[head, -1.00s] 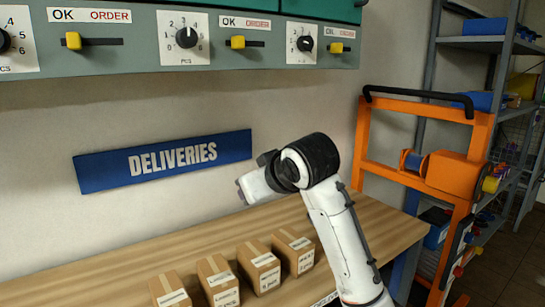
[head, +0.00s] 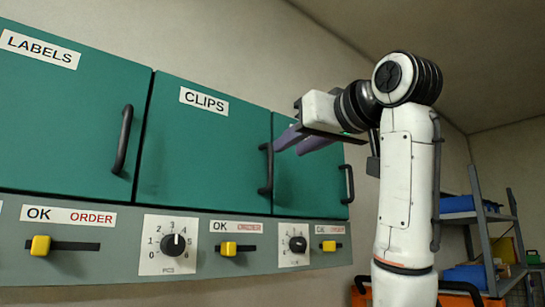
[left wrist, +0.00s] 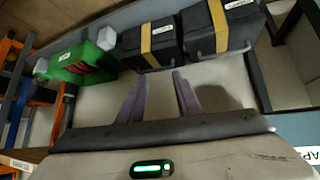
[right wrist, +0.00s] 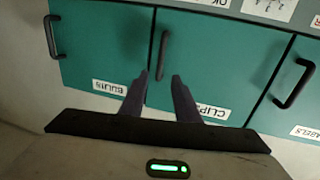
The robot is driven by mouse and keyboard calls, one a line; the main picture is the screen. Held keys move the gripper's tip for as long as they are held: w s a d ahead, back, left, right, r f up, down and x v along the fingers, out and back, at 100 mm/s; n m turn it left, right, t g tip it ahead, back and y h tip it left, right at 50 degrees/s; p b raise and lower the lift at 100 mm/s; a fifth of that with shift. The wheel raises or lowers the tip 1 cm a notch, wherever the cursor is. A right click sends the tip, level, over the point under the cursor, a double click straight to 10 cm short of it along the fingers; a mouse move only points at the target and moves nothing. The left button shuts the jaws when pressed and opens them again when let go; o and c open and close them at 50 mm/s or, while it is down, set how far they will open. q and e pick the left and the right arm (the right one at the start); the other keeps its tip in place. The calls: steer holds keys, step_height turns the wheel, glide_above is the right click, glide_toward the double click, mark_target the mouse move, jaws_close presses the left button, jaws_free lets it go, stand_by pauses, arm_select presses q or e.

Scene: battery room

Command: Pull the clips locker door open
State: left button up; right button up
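The clips locker door (head: 205,150) is a teal panel labelled CLIPS, shut flush in the head view. Its dark upright bar handle (head: 267,170) is near its right edge. My right gripper (head: 285,141) is raised in front of that edge, fingers pointing left toward the handle's upper end. In the right wrist view, the picture is upside down: the right gripper (right wrist: 155,78) is open and empty, and the clips handle (right wrist: 163,55) lies beyond its fingertips, apparently not between them. My left gripper (left wrist: 160,80) is open and empty, seen only in the left wrist view.
The labels locker (head: 65,120) is left of the clips door; another teal door (head: 310,180) is right. Below runs a grey panel with knobs (head: 173,244) and yellow sliders (head: 228,248). Black boxes (left wrist: 150,45) and a green object (left wrist: 85,58) lie before my left gripper.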

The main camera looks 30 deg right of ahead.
mark_target(272, 158)
steer(key=w, duration=0.2)
steer(key=w+p, duration=0.1)
steer(key=w, duration=0.2)
steer(key=w+d+p, duration=0.1)
steer(key=w, duration=0.2)
steer(key=shift+w, duration=0.25)
jaws_close()
